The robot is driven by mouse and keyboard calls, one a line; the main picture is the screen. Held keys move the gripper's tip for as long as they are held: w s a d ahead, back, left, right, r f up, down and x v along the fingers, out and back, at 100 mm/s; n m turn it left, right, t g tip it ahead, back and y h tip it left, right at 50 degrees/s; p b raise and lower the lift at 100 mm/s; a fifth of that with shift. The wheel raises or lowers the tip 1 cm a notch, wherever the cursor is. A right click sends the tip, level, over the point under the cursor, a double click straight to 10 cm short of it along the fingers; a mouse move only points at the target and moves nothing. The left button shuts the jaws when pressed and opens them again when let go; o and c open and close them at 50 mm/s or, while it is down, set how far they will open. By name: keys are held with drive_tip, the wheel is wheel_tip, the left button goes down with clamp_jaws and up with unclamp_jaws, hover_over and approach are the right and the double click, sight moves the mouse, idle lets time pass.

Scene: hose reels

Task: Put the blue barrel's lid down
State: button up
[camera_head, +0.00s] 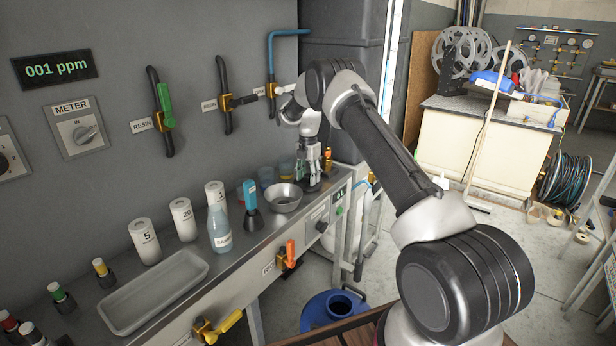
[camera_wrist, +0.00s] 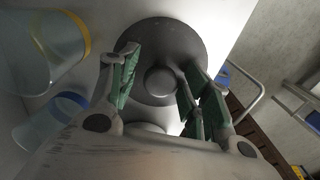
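The blue barrel (camera_head: 318,312) stands on the floor below the bench front, in the head view, with its dark round mouth uncovered. A dark grey round lid with a central knob (camera_wrist: 160,35) shows in the wrist view, over the pale bench top near its edge. My gripper (camera_wrist: 163,72) is above it, with its green-padded fingers spread on either side of the knob and gaps visible. In the head view my gripper (camera_head: 312,178) points down at the far right end of the bench, and the lid is mostly hidden beneath it.
Clear cups with yellow (camera_wrist: 50,40) and blue (camera_wrist: 45,122) rims stand close left of the lid. A metal bowl (camera_head: 283,199), a bottle (camera_head: 219,230) and a tray (camera_head: 152,292) occupy the bench (camera_head: 243,247). Valve handles (camera_head: 288,256) project from its front.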

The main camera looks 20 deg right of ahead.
wheel_tip(320, 180, up, 11)
wheel_tip(320, 180, up, 14)
drive_tip(key=m+t, duration=0.1)
drive_tip(key=m, duration=0.4)
hover_over(308, 175)
drive_tip(key=s, duration=0.8)
drive_tip(key=s+r+m+t, duration=0.1)
drive_tip(key=s+r+m, duration=0.5)
drive_tip(key=s+r, duration=0.55)
drive_tip(key=s+d+m+t, duration=0.1)
drive_tip(key=s+m, duration=0.5)
drive_tip(key=s, duration=1.1)
drive_tip(key=s+f+m, duration=0.2)
drive_tip(key=s+m, duration=0.2)
drive_tip(key=s, duration=0.4)
drive_tip(key=s+f+m+t, duration=0.1)
drive_tip(key=s+f+m, duration=0.2)
drive_tip(key=s, duration=0.5)
drive_tip(key=shift+s+d+f+m, duration=0.15)
drive_tip(key=shift+s+m, duration=0.1)
drive_tip(key=shift+m, duration=0.15)
